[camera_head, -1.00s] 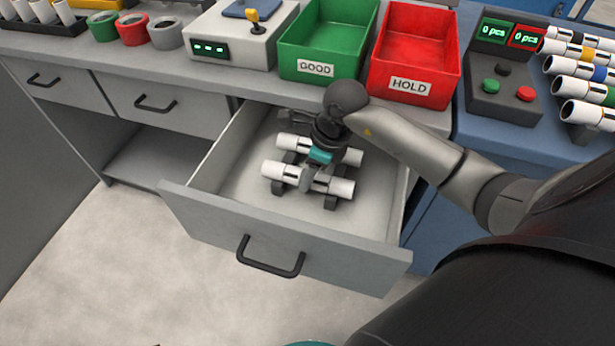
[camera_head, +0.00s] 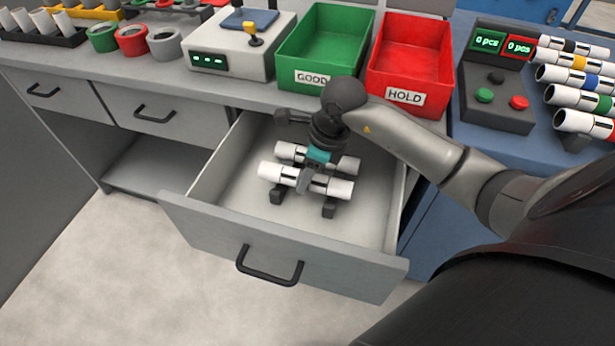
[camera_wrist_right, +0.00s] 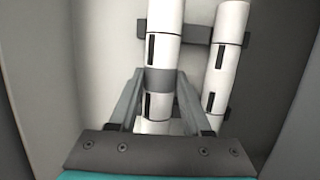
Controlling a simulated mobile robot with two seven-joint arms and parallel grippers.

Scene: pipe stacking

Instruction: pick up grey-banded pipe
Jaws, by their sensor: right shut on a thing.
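The grey-banded pipe is white with a grey middle band; it shows in the head view (camera_head: 340,188) and the right wrist view (camera_wrist_right: 160,80). My right gripper (camera_head: 305,182) is shut on it around the band, with one finger on each side in the wrist view (camera_wrist_right: 160,103). The pipe is level and slightly above the dark rack (camera_head: 329,210) in the open drawer. A second white pipe (camera_head: 346,165) lies behind it on the rack; in the wrist view it is at the right (camera_wrist_right: 226,60). My wrist hides part of both pipes. My left gripper is not in view.
The open drawer (camera_head: 360,225) has walls around the pipes. Above it on the counter stand the green GOOD bin (camera_head: 310,78) and red HOLD bin (camera_head: 404,97). A counter box (camera_head: 498,105) and several banded pipes (camera_head: 575,75) are at right.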

